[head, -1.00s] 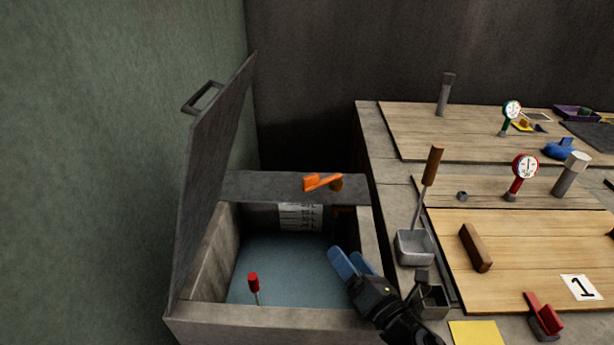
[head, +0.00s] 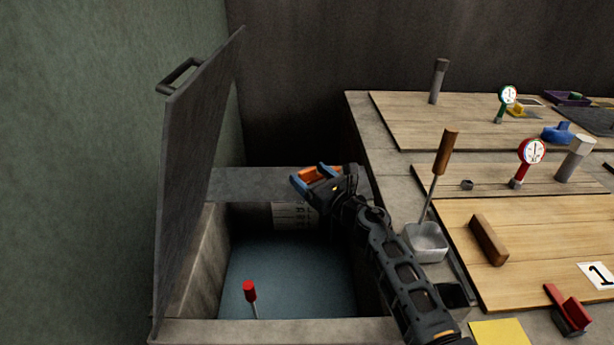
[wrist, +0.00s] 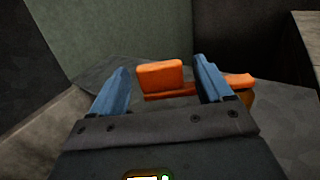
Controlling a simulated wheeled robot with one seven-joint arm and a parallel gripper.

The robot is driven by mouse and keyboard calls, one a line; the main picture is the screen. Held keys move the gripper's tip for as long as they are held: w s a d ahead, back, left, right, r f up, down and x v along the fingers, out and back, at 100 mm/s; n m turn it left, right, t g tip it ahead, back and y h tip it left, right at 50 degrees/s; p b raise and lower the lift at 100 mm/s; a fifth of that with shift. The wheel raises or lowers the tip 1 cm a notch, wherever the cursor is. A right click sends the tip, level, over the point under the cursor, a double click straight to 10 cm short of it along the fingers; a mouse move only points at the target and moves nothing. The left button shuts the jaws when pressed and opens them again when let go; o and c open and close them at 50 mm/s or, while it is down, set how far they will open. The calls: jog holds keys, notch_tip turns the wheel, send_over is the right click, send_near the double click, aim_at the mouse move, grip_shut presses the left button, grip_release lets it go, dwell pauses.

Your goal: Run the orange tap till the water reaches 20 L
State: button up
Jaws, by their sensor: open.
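The orange tap (head: 318,173) is on the back ledge of the open basin and is partly hidden by my gripper in the head view. In the wrist view the tap's handle (wrist: 160,77) shows between and just beyond my two blue fingers. My gripper (head: 308,176) is open, its fingers on either side of the handle; I cannot tell whether they touch it. Water (head: 290,275) lies in the basin. A white scale plate with marks (head: 292,215) is on the basin's back wall, partly hidden and too small to read. A red-topped rod (head: 250,291) stands in the water.
The basin's grey lid (head: 195,190) stands open at the left. Wooden boards with gauges, a brown block (head: 488,238) and a red clamp-like piece (head: 568,312) lie at right.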

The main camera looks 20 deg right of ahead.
jog(key=shift+x, duration=0.95)
jog(key=c, duration=1.4)
